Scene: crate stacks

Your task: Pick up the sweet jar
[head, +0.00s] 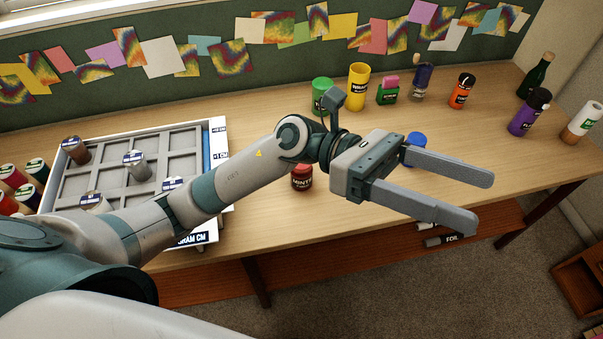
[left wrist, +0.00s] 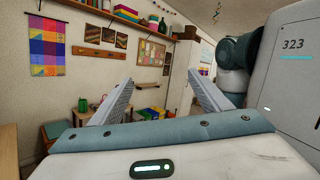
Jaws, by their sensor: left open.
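A small dark red jar (head: 302,178) with a label that seems to read MINTS stands on the wooden table, just below my left forearm and partly hidden by it. I cannot tell for sure that it is the sweet jar. My left gripper (head: 482,203) is open and empty, reaching right over the table's front edge, well to the right of the red jar. Its two spread fingers also show in the left wrist view (left wrist: 161,98), with nothing between them. A blue-lidded item (head: 415,150) is partly hidden behind the gripper. My right gripper is not in view.
A sectioned tray (head: 212,140) with several jars stands at left, more jars beside it. Along the back stand a green jar (head: 322,96), a yellow jar (head: 358,88), an orange jar (head: 461,92), a purple jar (head: 528,114) and a dark bottle (head: 537,76). The middle right tabletop is clear.

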